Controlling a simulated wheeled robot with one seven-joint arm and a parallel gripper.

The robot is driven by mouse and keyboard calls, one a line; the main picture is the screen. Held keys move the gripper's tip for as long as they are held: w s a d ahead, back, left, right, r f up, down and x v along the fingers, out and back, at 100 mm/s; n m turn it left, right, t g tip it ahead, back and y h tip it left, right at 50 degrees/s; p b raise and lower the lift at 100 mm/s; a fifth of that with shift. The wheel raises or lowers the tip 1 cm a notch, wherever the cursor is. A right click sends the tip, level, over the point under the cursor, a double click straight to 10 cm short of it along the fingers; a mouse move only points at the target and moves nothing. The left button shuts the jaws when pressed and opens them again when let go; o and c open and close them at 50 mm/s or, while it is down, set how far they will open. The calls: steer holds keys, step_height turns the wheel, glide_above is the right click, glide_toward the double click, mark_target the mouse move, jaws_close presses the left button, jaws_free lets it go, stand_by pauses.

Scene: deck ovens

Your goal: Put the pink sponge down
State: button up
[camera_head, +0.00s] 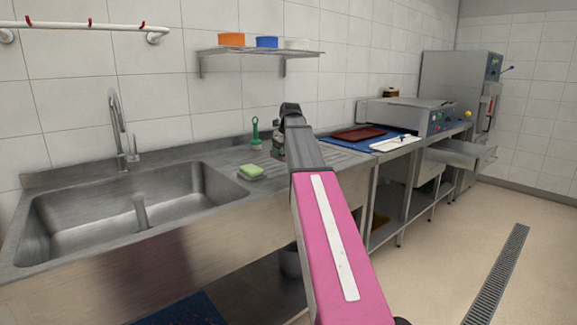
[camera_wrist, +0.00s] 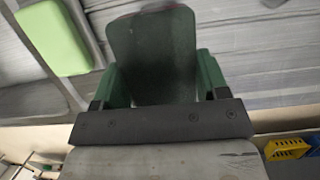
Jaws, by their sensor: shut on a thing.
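My gripper (camera_wrist: 155,80) is shut on a flat, dark-faced block, which I take to be the pink sponge (camera_wrist: 152,50). Its dark grey-green face is towards the wrist camera, and only a thin reddish edge shows at its top. The green fingers of my gripper are on either side of it. In the head view my arm covers most of my gripper and I cannot make out the sponge. Whether the sponge touches the steel counter (camera_head: 225,187) below cannot be told.
A green sponge (camera_head: 251,171) lies on the counter by the sink (camera_head: 130,215), and shows in the wrist view (camera_wrist: 52,38). A green-handled brush (camera_head: 255,133) stands behind it. A blue board (camera_head: 362,142) and dark red tray (camera_head: 358,133) lie further right. A shelf (camera_head: 262,52) hangs above.

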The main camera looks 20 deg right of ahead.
steer(key=shift+s+d+f, duration=0.25)
steer(key=shift+d+f, duration=0.15)
steer(key=shift+d, duration=0.15)
steer(key=shift+s+d+f, duration=0.2)
steer(key=shift+d+f, duration=0.2)
steer(key=shift+d, duration=0.15)
steer(key=shift+f, duration=1.95)
steer(key=o, duration=0.9)
steer(key=shift+f, duration=0.1)
steer(key=shift+o, duration=0.2)
steer(key=v, duration=1.2)
